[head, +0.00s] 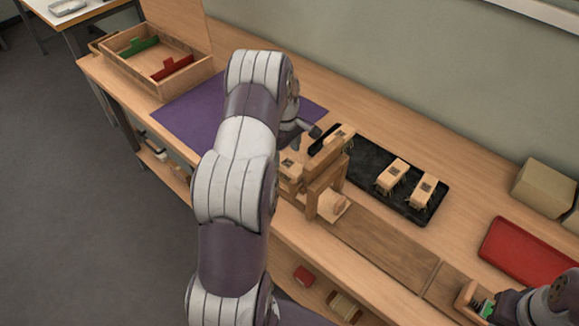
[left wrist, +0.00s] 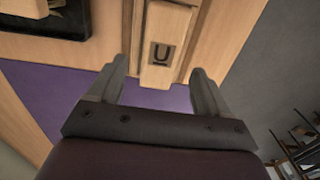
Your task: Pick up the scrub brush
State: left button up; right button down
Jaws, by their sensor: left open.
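A scrub brush with a pale wooden block (head: 291,166) sits in the wooden fixture (head: 325,190) near the bench's middle. In the left wrist view, the block (left wrist: 160,52) with a dark U-shaped mark lies between and just beyond my fingertips. My left gripper (head: 308,138) is open, with a finger to each side of the block's near end; no grip on it shows. Its bristles are hidden in that view. My right gripper (head: 505,303) is at the lower right by a small wooden box; its fingers are not clear.
A black tray (head: 372,160) with more brush blocks (head: 392,176) lies right of the fixture. A purple mat (head: 185,115) and a wooden tray with green and red pieces (head: 118,47) are at left.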

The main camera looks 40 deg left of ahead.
aim_at(286, 162)
pick_arm(q)
notch_tip(286, 162, down, 4)
jog(key=shift+s+d+f+p, duration=0.1)
jog(key=shift+s+d+p, duration=0.05)
jog(key=shift+p, duration=0.35)
jog(key=shift+f, duration=0.5)
jog(key=shift+r, duration=0.1)
jog(key=c, duration=1.1)
